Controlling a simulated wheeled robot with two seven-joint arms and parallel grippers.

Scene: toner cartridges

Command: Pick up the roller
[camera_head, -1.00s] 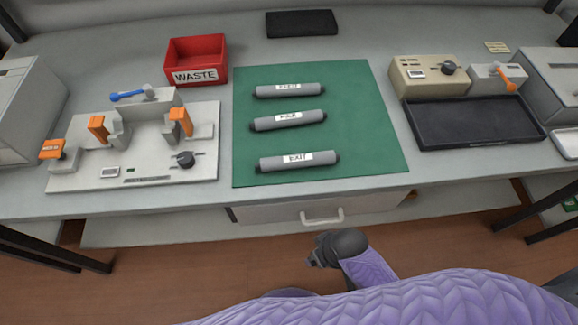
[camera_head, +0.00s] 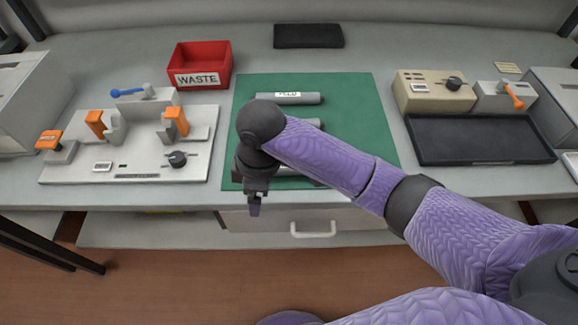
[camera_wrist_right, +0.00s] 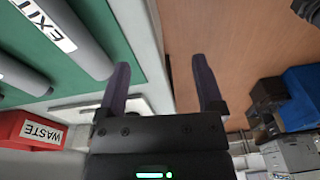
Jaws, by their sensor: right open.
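Grey rollers lie on a green mat (camera_head: 365,140). The middle roller (camera_head: 312,124) is mostly hidden behind my right arm, and only a bit of the front roller (camera_head: 287,171) shows. In the right wrist view the roller labelled EXIT (camera_wrist_right: 82,52) lies at upper left, with another roller (camera_wrist_right: 20,72) beside it. My right gripper (camera_head: 254,207) hangs at the mat's front left, over the table's front edge. In the wrist view its fingers (camera_wrist_right: 163,80) are apart with nothing between them. My left gripper is not in view.
A red WASTE bin (camera_head: 200,68) stands behind a white fixture (camera_head: 130,150) with orange clamps at left. A black tray (camera_head: 480,140) and a beige box (camera_head: 435,92) are at right. A drawer handle (camera_head: 313,230) is below the table edge.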

